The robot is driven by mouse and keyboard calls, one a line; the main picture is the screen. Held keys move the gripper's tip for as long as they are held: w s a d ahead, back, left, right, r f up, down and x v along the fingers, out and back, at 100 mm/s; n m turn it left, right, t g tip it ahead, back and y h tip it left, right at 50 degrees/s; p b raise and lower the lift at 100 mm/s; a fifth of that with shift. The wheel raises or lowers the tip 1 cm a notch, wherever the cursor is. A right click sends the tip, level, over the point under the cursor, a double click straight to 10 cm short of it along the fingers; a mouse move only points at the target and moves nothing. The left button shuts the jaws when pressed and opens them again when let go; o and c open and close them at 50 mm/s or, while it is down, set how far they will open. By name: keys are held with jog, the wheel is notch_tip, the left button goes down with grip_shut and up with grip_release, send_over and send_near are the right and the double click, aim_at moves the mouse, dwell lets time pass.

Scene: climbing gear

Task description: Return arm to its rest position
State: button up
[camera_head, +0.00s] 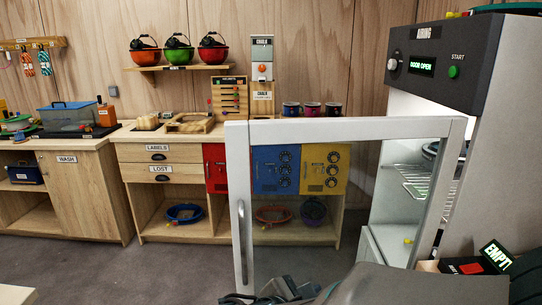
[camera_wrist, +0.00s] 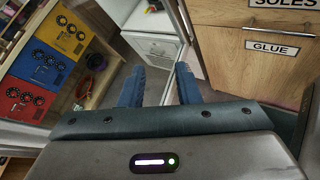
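My gripper (camera_wrist: 158,84) shows in the wrist view with its two blue fingers apart. No object is clearly held between them; pale frame edges and floor show past the fingertips. My grey arm covers the bottom right of that view. I cannot tell whether the fingers touch the door.
The AIRING cabinet (camera_head: 437,62) stands at right, its display reading DOOR OPEN. Its framed glass door (camera_head: 237,190) swings out across the middle, close to my gripper. A wooden drawer unit (camera_wrist: 255,45) is at right in the wrist view. Grey floor (camera_head: 130,270) is clear at left.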

jog(key=s+d+r+m+g+y+p, duration=0.2)
jog(key=m+y, duration=0.3)
jog(key=m, duration=0.6)
jog(key=s+d+r+m+g+y+p, duration=0.3)
jog(key=s+d+m+y+p, duration=0.1)
jog(key=m, duration=0.7)
jog(key=shift+s+d+g+y+p, duration=0.2)
jog(key=shift+d+g+y+p, duration=0.05)
jog(key=shift+g+y+p, duration=0.15)
